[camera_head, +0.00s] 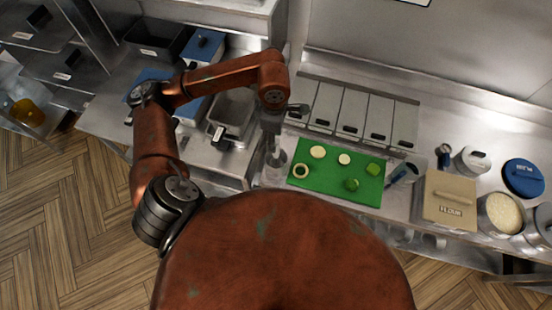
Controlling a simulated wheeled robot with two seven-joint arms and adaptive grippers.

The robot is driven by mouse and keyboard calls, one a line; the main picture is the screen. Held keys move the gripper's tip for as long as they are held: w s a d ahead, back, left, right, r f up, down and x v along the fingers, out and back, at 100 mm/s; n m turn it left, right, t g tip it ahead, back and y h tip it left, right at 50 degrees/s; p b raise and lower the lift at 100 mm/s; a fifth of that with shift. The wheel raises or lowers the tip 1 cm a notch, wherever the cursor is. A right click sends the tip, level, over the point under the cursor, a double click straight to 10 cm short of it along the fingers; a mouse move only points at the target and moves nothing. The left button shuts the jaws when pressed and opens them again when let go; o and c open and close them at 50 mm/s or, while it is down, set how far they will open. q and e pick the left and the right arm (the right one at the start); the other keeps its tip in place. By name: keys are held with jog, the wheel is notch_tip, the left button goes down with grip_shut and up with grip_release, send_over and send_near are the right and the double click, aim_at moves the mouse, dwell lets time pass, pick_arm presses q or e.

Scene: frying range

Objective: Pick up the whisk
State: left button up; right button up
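My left arm reaches in from the left, and its gripper (275,150) points down at a clear container (272,175) beside the left edge of the green cutting board (330,190). The gripper's fingers are small and blend with the container, so I cannot tell whether they are open or hold anything. I cannot clearly make out a whisk; it may be hidden at the gripper or container. My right gripper is not in view.
Cut vegetable pieces lie on the green board. Lidded bins (350,113) stand behind it. A metal basin (232,110) is at left.

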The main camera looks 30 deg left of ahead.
aim_at(276, 154)
pick_arm(q)
jog(key=shift+w+f+b, duration=0.2)
jog(key=shift+f+b, duration=0.2)
jog(key=shift+f, duration=0.3)
jog(key=shift+w+f+b, duration=0.1)
jog(key=shift+f+b, duration=0.65)
jog(key=shift+f, duration=0.1)
jog(key=shift+s+d+f+p, duration=0.15)
jog(key=shift+f+p, duration=0.45)
jog(key=shift+f, duration=1.35)
jog(key=shift+s+d+f+p, duration=0.1)
jog(key=shift+f+p, duration=0.5)
jog(key=shift+f, duration=1.3)
jog(key=shift+c, duration=0.4)
grip_shut()
